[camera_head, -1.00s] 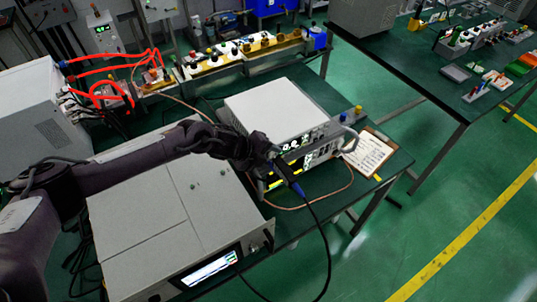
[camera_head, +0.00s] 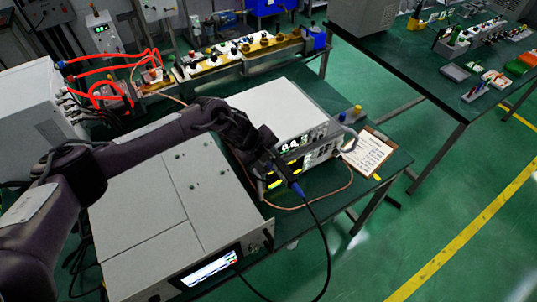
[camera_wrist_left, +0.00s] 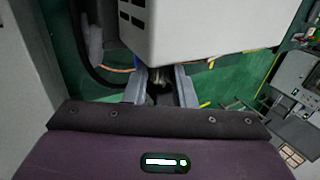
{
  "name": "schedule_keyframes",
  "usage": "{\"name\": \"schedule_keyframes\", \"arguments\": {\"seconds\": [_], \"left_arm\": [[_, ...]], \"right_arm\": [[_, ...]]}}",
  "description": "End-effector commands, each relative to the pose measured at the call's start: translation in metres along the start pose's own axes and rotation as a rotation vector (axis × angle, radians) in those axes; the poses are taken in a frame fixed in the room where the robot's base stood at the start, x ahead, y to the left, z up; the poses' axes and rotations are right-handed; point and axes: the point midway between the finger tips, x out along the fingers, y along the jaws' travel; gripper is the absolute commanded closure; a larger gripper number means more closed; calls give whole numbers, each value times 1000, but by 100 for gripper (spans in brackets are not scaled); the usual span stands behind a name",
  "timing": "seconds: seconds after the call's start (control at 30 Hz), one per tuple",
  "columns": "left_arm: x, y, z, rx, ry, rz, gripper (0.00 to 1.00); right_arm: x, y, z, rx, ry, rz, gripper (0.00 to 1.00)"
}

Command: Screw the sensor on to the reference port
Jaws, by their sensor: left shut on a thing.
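The sensor (camera_head: 298,189) is a slim dark body with a blue end, and a black cable hangs from it. My left gripper (camera_head: 286,173) is shut on it in front of the stacked grey instruments. In the left wrist view, the two grey fingers (camera_wrist_left: 160,88) have a dark thing between them, seen only in part. The upper instrument (camera_head: 278,108) has a lit display on its front panel. The reference port cannot be made out; my gripper and arm cover part of the front panels. I cannot tell whether the sensor touches a panel. My right gripper is not in view.
A large grey unit (camera_head: 165,205) with a screen stands on the green table at left. A brown cable (camera_head: 335,195) loops along the table edge. A clipboard (camera_head: 368,152) lies right of the instruments. Free floor lies at right.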

Motion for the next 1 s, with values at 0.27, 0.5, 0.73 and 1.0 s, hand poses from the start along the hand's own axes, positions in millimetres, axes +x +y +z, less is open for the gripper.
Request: {"name": "schedule_keyframes", "arguments": {"seconds": [0.27,0.5,0.73,1.0], "left_arm": [[3,-6,0,1,-2,204,99],[4,-9,0,0,-2,327,99],[3,-9,0,-1,0,384,99],[2,-10,0,0,0,395,99]], "right_arm": [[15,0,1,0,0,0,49],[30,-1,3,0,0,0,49],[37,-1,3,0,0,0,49],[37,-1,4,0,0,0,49]]}}
